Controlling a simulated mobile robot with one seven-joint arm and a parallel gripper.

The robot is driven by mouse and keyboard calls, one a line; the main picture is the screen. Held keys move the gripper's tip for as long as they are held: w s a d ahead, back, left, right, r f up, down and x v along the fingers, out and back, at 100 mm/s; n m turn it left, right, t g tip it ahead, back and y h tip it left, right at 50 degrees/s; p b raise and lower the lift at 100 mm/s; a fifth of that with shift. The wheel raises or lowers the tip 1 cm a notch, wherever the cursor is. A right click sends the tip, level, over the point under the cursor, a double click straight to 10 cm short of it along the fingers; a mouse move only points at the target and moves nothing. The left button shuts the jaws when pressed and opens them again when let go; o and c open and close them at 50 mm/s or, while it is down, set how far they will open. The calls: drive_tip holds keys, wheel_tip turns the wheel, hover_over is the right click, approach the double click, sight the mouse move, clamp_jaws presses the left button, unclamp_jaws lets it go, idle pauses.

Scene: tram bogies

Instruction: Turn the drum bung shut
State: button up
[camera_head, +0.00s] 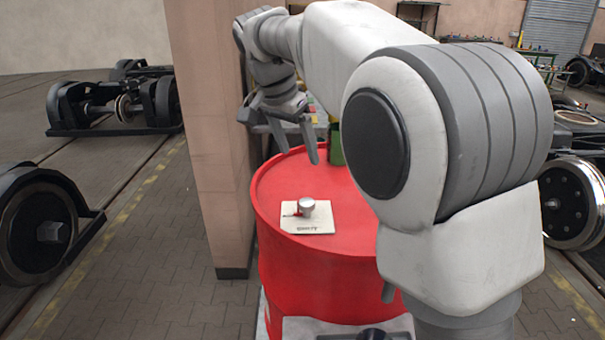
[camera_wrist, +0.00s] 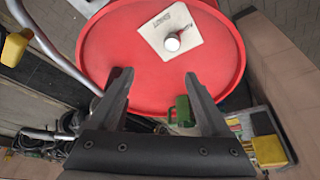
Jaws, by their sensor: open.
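The red drum (camera_head: 275,190) stands upright in front of me, beside a pillar. On its top lies a pale square plate with lettering (camera_head: 320,226), and on that sits the small silver-grey bung (camera_head: 306,206) with a red mark beside it. In the wrist view the bung (camera_wrist: 172,43) shows as a light round cap on the plate (camera_wrist: 190,27), on the red drum top (camera_wrist: 110,45). My gripper (camera_head: 294,150) is open and empty above the far side of the drum. Its fingers (camera_wrist: 158,78) are apart, short of the bung.
A green can (camera_head: 336,145) stands behind the drum, and it also shows in the wrist view (camera_wrist: 181,112). The pink pillar (camera_head: 208,130) rises close to the drum's left. Wheelsets (camera_head: 40,225) stand at left. The drum top around the plate is clear.

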drive_tip(key=w+a, duration=0.2)
drive_tip(key=m, duration=0.1)
approach(306, 202)
drive_tip(key=shift+h, duration=0.3)
drive_tip(key=x, duration=0.4)
drive_tip(key=b+x, duration=0.1)
drive_tip(key=x, duration=0.3)
drive_tip(key=shift+w+a+f, duration=0.15)
drive_tip(key=shift+f, duration=0.3)
clamp_jaws()
